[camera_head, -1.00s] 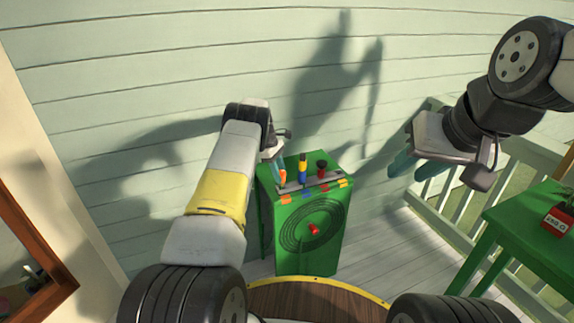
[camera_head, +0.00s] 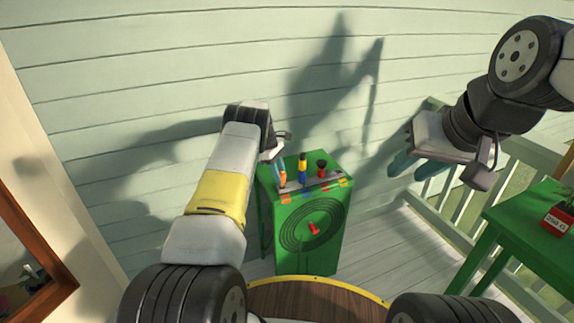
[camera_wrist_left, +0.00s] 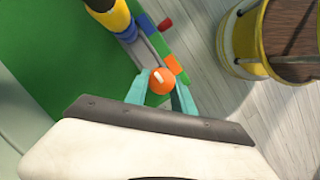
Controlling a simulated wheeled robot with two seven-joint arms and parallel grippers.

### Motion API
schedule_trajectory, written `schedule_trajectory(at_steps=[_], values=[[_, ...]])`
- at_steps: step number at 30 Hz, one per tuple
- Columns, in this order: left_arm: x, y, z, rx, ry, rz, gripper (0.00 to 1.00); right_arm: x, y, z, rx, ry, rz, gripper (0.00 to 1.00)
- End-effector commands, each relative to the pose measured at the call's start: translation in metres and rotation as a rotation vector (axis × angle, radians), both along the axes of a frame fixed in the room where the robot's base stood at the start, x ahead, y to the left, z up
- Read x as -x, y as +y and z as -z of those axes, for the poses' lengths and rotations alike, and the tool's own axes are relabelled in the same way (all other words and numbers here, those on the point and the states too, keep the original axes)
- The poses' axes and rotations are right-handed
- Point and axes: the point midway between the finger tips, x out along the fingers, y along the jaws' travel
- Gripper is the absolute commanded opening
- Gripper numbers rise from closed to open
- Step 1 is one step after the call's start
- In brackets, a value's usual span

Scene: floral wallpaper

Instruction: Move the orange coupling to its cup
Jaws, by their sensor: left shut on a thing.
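The orange coupling (camera_wrist_left: 161,82) is between the teal fingertips of my left gripper (camera_wrist_left: 160,92) in the left wrist view, and the gripper is shut on it. In the head view, the coupling (camera_head: 283,179) shows at the left end of a grey rack (camera_head: 314,183) on top of a green cabinet. Whether it touches the rack or a cup there is unclear. My right gripper (camera_head: 411,166) hangs in the air to the right of the cabinet, apart from everything, with its teal fingers seemingly spread and empty.
A yellow, black and blue piece (camera_head: 302,168) and a dark-topped red piece (camera_head: 322,168) stand along the rack. Coloured tiles line the front edge of the green cabinet (camera_head: 290,250). A green table (camera_head: 510,220) stands right, and a round wooden top (camera_head: 310,300) lies below.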

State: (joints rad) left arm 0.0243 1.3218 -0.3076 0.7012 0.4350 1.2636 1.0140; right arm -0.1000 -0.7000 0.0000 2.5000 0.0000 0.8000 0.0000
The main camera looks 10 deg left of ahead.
Motion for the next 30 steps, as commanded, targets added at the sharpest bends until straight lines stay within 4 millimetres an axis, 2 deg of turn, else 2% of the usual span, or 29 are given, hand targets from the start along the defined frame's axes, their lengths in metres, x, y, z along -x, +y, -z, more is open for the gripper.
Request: schedule_trajectory(at_steps=[26,27,30], values=[[0.000,0.000,0.022,0.001,0.000,0.000,0.00,0.000,0.000,0.000,0.000,0.000,0.000,0.36],[0.000,0.000,0.021,0.000,-0.001,0.000,0.36,0.000,0.000,0.000,0.000,0.000,0.000,0.36],[0.000,0.000,0.021,0.000,0.000,0.000,0.55,0.000,0.000,0.000,0.000,0.000,0.000,0.36]])
